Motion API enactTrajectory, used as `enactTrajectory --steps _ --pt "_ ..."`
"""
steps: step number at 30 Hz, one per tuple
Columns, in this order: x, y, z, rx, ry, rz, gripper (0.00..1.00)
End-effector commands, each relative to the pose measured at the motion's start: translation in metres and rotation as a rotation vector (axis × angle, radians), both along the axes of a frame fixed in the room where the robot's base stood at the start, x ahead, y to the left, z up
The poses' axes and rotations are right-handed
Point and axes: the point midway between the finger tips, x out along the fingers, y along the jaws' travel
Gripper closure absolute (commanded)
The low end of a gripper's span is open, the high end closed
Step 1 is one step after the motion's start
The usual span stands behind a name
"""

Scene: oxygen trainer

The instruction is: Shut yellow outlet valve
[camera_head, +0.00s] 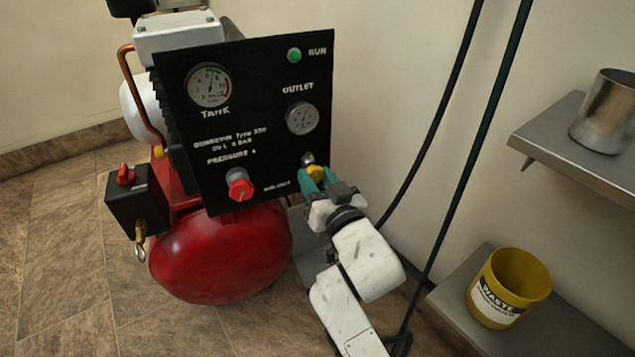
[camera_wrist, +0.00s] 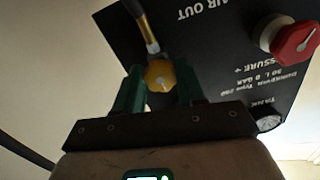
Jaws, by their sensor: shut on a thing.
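The yellow outlet valve (camera_head: 316,172) sits low at the right of the black panel (camera_head: 262,108), below the outlet gauge (camera_head: 303,118). My gripper (camera_head: 314,178) is at the valve, its green fingers on either side of the knob. In the wrist view the yellow knob (camera_wrist: 159,76) shows between the two green fingers (camera_wrist: 158,90), with a metal stem and dark hose behind it. The gripper is shut on the knob. The fingers hide part of the knob's sides. The outlet gauge's needle is too small to read surely.
A red knob (camera_head: 240,186) is on the panel to the left. A red switch (camera_head: 125,174) sits on a black box. The red tank (camera_head: 222,250) is below. Black cables (camera_head: 452,100) hang at right. A metal shelf (camera_head: 560,138) and yellow waste bin (camera_head: 508,288) stand at right.

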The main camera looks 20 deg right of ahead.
Motion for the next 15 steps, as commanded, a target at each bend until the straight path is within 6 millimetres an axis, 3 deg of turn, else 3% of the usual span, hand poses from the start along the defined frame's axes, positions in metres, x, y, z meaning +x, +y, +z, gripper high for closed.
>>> enactTrajectory --steps 15 --pt "-0.0004 -0.0001 -0.0045 0.104 0.01 -0.001 0.91"
